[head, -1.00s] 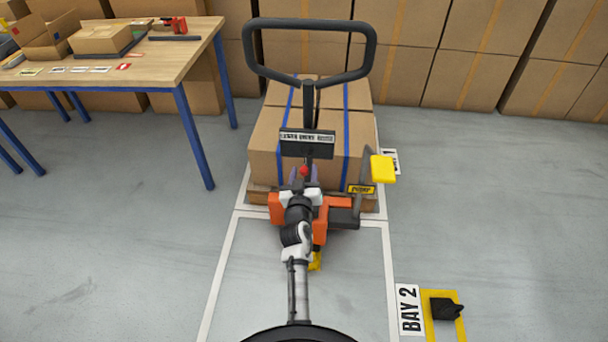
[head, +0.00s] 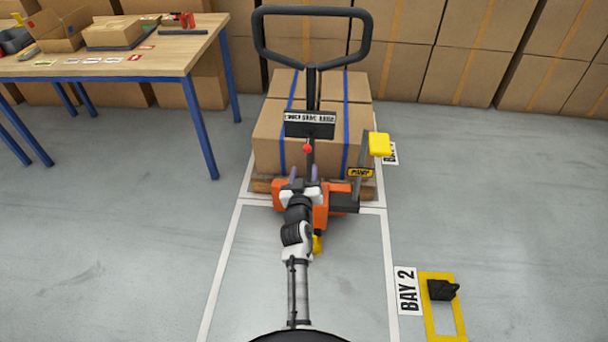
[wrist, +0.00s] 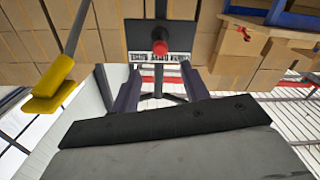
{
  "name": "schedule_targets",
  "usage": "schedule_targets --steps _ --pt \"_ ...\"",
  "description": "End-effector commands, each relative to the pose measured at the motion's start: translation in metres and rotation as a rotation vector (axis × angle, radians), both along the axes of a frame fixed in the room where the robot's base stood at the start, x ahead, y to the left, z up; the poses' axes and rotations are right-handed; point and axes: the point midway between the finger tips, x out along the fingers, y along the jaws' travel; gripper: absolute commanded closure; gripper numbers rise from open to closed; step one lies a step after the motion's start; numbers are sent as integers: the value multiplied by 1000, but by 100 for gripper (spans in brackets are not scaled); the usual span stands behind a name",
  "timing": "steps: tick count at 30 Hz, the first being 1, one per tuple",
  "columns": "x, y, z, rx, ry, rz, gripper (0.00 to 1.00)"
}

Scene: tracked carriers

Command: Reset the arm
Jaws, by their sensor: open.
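My arm reaches forward from the bottom of the head view. My gripper (head: 304,176) is open and empty, its two purple fingers apart. It is in front of the orange pallet jack (head: 320,212), below the red knob (head: 307,148) on the jack's dark label plate. In the wrist view the fingers (wrist: 154,90) point toward the plate (wrist: 140,38) and the red knob (wrist: 160,47), with a visible gap. The black loop handle (head: 258,42) rises above. A yellow-ended lever (head: 380,144) stands at the right of the jack.
Boxes with blue straps (head: 270,140) stand on a wooden pallet behind the jack. A blue-legged table (head: 165,68) is at left. A black object (head: 441,290) lies in a yellow frame beside the BAY 2 sign (head: 408,291).

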Motion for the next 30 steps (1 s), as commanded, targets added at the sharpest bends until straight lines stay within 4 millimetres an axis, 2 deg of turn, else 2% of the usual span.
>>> schedule_targets --steps 20,23,26,29,30 --pt "1 1 1 1 -2 1 55" --pt "4 16 18 6 -33 30 55" --pt "8 51 55 21 -104 94 55" --pt "5 100 110 44 -206 188 55" --pt "2 121 133 56 -250 228 55"
